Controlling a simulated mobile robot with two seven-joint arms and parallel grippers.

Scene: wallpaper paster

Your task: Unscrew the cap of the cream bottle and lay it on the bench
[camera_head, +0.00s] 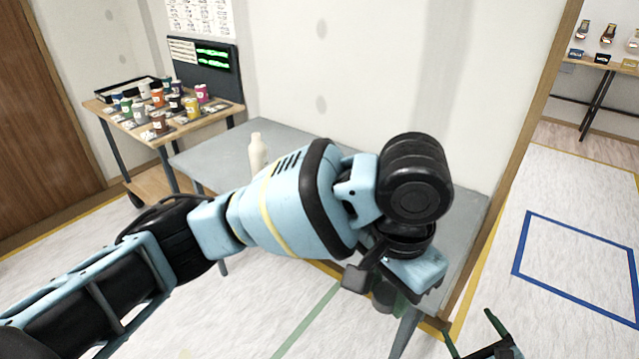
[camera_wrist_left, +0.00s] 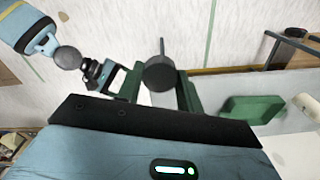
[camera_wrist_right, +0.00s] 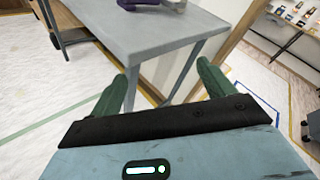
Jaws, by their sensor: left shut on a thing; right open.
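My left gripper (camera_head: 390,300) is over the right end of the bench, well apart from the bottle. My right gripper (camera_head: 478,338) is low at the bottom right. It is open and empty in the right wrist view (camera_wrist_right: 163,88).
A purple thing (camera_wrist_right: 138,4) is on the bench in the right wrist view. A wooden table (camera_head: 95,107) with several small jars stands at the left. Floor inside the blue outline (camera_head: 580,265) is clear.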

